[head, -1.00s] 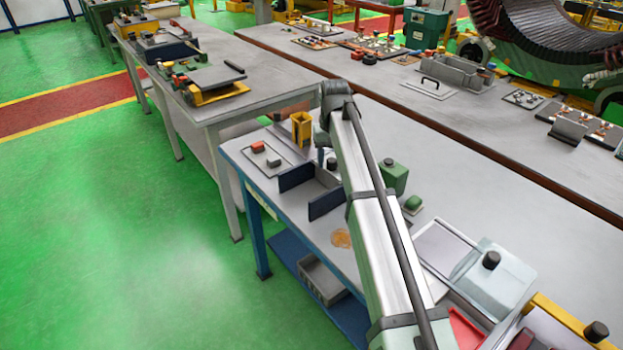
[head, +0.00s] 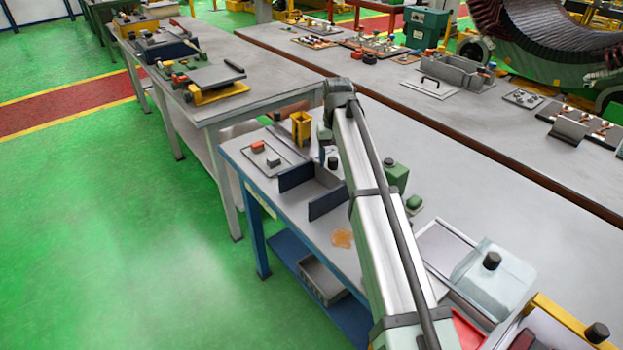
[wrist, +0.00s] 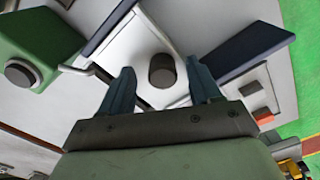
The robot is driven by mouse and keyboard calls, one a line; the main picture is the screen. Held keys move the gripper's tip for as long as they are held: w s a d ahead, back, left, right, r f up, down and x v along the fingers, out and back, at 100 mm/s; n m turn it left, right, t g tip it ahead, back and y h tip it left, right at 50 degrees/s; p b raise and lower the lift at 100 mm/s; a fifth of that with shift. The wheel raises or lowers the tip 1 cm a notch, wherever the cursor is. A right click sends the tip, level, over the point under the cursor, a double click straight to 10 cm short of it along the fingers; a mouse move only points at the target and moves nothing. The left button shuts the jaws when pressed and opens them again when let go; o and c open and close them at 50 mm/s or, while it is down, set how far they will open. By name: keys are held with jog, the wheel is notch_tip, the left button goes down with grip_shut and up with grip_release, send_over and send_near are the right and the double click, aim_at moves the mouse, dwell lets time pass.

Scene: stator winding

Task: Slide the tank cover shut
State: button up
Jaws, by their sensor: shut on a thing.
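In the wrist view, my gripper (wrist: 164,78) has its two dark blue fingers on either side of a dark round knob (wrist: 162,69), shut on it. The knob stands on a pale flat panel (wrist: 130,42), which looks like the tank cover, with edge strips along its sides. The fingers and palm hide the near part of the panel. In the head view, my arm covers much of this spot; a dark knob (head: 332,162) shows beside it. How far the cover is open cannot be told.
Navy upright plates (head: 327,201) stand close beside the arm. A green box (head: 397,177) with a black knob stands on the other side; it shows in the wrist view (wrist: 40,45). A tray (head: 283,163) holds red and grey blocks. A yellow holder (head: 301,128) stands behind.

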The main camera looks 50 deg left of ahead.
aim_at(334, 158)
jog(key=shift+a+r, duration=0.1)
jog(key=shift+r, duration=2.4)
